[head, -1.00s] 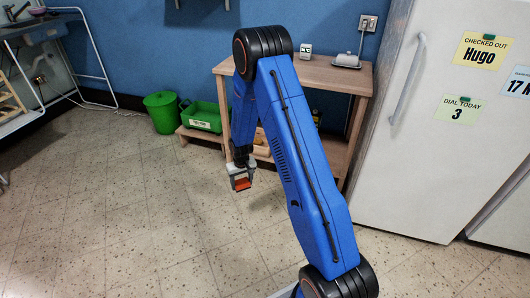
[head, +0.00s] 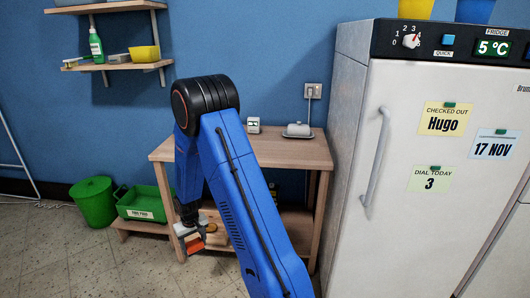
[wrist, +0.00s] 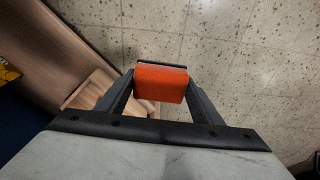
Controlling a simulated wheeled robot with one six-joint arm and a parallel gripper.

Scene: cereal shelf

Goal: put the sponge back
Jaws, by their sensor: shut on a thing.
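The orange sponge (wrist: 160,84) with a dark edge is held between the two fingers of my gripper (wrist: 160,90) in the wrist view. In the head view the sponge (head: 195,247) shows as a small orange-red block under my gripper (head: 192,240). My gripper is shut on it, in the air in front of the wooden table, with speckled floor below.
A wooden table (head: 275,150) with a lower shelf stands beside the white fridge (head: 400,220). Wall shelves (head: 120,66) at upper left hold a green bottle (head: 96,45), a yellow container (head: 145,53) and small items. A green bin (head: 95,202) and green crate (head: 142,205) stand left.

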